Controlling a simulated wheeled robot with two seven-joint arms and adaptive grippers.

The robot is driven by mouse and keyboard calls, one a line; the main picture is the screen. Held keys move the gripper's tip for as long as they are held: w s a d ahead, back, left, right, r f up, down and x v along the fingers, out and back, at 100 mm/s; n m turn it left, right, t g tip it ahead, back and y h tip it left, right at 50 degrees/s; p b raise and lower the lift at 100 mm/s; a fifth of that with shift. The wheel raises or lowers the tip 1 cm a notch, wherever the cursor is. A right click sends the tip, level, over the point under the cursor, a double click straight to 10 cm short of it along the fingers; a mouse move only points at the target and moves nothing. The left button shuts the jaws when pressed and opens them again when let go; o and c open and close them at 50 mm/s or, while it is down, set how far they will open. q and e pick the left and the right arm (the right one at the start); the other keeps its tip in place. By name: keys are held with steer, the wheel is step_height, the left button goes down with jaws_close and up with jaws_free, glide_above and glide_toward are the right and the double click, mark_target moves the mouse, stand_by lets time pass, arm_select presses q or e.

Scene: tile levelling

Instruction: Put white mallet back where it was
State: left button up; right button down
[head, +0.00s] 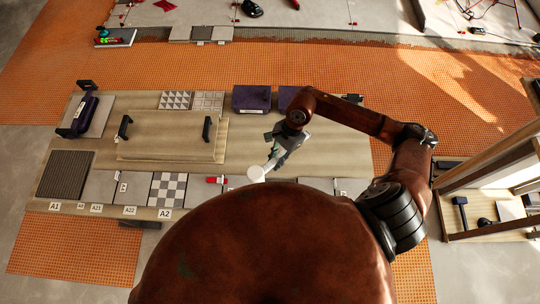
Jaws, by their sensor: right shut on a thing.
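The white mallet (256,173) shows as a round white head above the front part of the wooden board, with a short handle rising to the right. My right gripper (278,152) is shut on it at the handle. The arm reaches in from the right, and the jaws partly hide the handle. Whether the head touches the board or hangs above it I cannot tell. My left gripper is not in view.
The board (345,150) carries grey, patterned and checkered tiles (168,189), a raised panel with two black handles (165,148) and dark purple boxes (251,98). A wooden rack (478,235) at right holds a black mallet (460,211). Orange matting (330,62) lies behind.

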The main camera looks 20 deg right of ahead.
steer(key=w+d+f+m+t, duration=0.1)
steer(key=d+f+m, duration=0.2)
steer(key=w+d+f+m+t+p, duration=0.1)
steer(key=w+d+f+m, duration=0.1)
steer(key=d+f, duration=0.1)
steer(key=w+d+f+m+t+p, duration=0.1)
steer(key=w+d+f+m, duration=0.1)
steer(key=d+f+m, duration=0.1)
steer(key=shift+w+d+f+m, duration=0.15)
steer(key=shift+d+f+m, duration=0.2)
steer(key=shift+f, duration=0.25)
steer(key=shift+w+d+f, duration=0.25)
steer(key=shift+d+f, duration=0.1)
steer(key=shift+f, duration=0.1)
steer(key=shift+d+f+p, duration=0.1)
steer(key=shift+f+p, duration=0.2)
steer(key=shift+f, duration=1.4)
steer(key=c, duration=1.8)
jaws_free()
steer(key=shift+c, duration=0.2)
steer(key=shift+d, duration=0.1)
